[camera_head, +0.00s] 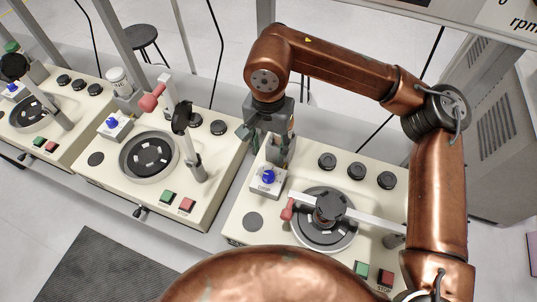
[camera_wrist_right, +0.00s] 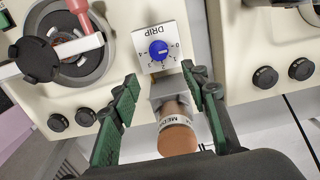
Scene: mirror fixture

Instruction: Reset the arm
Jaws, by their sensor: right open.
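The nearest machine on the right has a pale swing arm (camera_head: 358,214) lying across its dark round plate (camera_head: 325,240). The arm has a black hub over the plate and a pinkish-red handle (camera_head: 288,210) at its left end. In the wrist view the handle (camera_wrist_right: 88,28) and black hub (camera_wrist_right: 34,60) are at upper left. My right gripper (camera_head: 268,148) is above the machine's back left corner, apart from the swing arm. Its green fingers (camera_wrist_right: 164,84) are open, either side of a brown-capped bottle (camera_wrist_right: 177,133); contact is unclear. My left gripper is out of view.
A DRIP box with a blue knob (camera_head: 268,177) stands just in front of the gripper. Black knobs (camera_head: 356,168) line the machine's back; green and red buttons (camera_head: 385,277) are at its front. A similar machine (camera_head: 150,157) with a raised arm stands to the left.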

